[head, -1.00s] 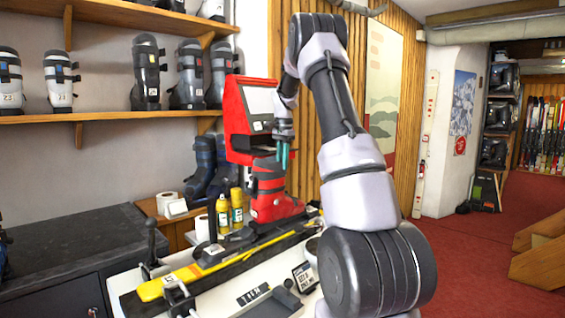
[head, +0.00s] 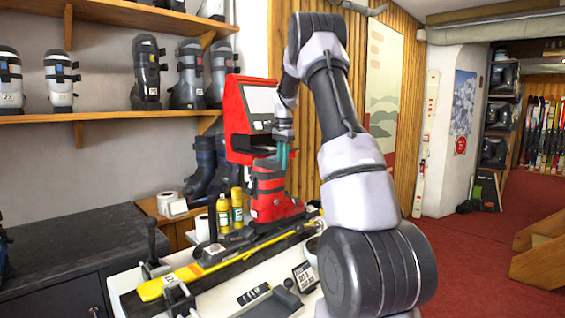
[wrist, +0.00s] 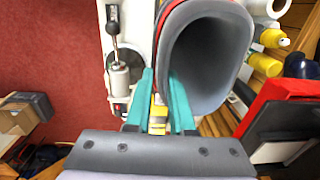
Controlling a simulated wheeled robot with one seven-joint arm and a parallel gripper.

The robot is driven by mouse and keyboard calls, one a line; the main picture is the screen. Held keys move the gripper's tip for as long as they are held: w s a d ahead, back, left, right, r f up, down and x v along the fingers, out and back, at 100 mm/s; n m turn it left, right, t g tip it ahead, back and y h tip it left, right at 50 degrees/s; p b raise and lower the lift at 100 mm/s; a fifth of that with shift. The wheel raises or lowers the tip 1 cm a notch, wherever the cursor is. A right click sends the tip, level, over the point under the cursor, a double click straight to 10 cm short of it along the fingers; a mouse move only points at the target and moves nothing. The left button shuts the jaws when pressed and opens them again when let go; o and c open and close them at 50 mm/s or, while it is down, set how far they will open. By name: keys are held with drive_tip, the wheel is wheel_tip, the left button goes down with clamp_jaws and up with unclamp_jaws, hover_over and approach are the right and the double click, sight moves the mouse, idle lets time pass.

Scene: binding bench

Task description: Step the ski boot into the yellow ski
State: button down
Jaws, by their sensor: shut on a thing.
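The red ski boot (head: 270,196) with dark buckle straps stands upright over the far part of the yellow ski (head: 152,290), toe to the right. My gripper (head: 283,152) is at the top of the boot, its teal fingers shut on the cuff. In the wrist view, the boot's grey open cuff (wrist: 212,58) is right beside my gripper (wrist: 166,88). A strip of yellow shows between the fingers. The ski lies along a dark support on the white bench, with black binding parts (head: 212,250) on it. I cannot tell whether the sole touches the ski or binding.
Two yellow bottles (head: 237,208) and a paper roll stand close behind the ski. A red machine (head: 250,118) rises behind the boot. A black lever (head: 152,245) stands at the bench's left. A small sign (head: 305,277) and dark tray lie in front.

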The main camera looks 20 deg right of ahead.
drive_tip(key=shift+f, duration=1.35)
drive_tip(key=c, duration=0.7)
unclamp_jaws()
drive_tip(key=shift+r, duration=0.1)
drive_tip(key=shift+o, duration=0.3)
drive_tip(key=o, duration=0.4)
drive_tip(key=shift+r, duration=4.95)
